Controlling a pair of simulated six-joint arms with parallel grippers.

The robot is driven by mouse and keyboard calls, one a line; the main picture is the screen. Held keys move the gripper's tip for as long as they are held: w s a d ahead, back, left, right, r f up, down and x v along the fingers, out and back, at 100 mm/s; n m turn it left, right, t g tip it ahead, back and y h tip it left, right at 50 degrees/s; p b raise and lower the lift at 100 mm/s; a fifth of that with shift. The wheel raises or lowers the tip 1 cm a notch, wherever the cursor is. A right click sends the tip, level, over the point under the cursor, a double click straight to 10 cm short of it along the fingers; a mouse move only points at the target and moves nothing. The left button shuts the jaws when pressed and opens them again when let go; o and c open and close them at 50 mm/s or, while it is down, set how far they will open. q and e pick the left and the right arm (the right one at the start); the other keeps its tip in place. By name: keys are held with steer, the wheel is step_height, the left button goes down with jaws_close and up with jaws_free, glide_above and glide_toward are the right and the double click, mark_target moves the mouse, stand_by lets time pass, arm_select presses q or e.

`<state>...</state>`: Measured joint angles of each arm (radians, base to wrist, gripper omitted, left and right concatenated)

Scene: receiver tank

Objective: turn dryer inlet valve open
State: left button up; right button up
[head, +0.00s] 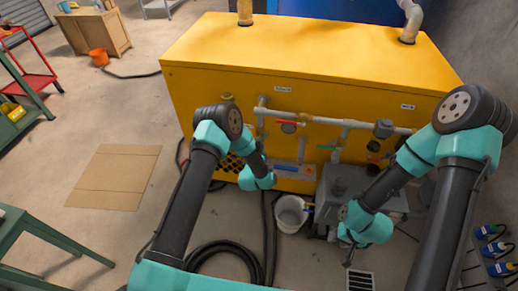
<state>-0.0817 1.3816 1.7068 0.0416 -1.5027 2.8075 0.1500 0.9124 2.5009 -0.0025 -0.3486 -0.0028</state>
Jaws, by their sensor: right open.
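A grey pipe run (345,123) crosses the front of a yellow cabinet (215,85). A valve with a red handle (286,122) sits on the pipe at left. A green handle (327,148) is lower, near the middle. The label texts are too small to read, so I cannot tell which is the dryer inlet valve. My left gripper (272,183) is in front of the cabinet, below the red handle, its fingers mostly hidden by the wrist. My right gripper (348,258) is low, in front of a grey box unit, open and apart from the valves.
A white bucket (291,214) stands on the floor between my arms, beside the grey box unit (340,183). A black hose (225,250) coils on the floor. A cardboard sheet (115,177) lies at left. Blue-and-yellow items (493,248) are at far right.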

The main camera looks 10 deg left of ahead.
arm_select(q)
steer(key=o, duration=0.4)
steer(key=s, duration=1.7)
steer(key=shift+s+a, duration=0.25)
steer(key=shift+a, duration=0.1)
steer(key=s+a+m+g+h, duration=0.1)
steer(key=s+a+m+g, duration=0.4)
steer(key=m, duration=1.2)
steer(key=s+a+m+g+h, duration=0.2)
steer(key=s+a+m+g, duration=0.3)
steer(key=s+m+g, duration=0.7)
steer(key=s+m, duration=0.2)
steer(key=m, duration=0.3)
steer(key=shift+s+f, duration=0.2)
steer(key=shift+s, duration=0.15)
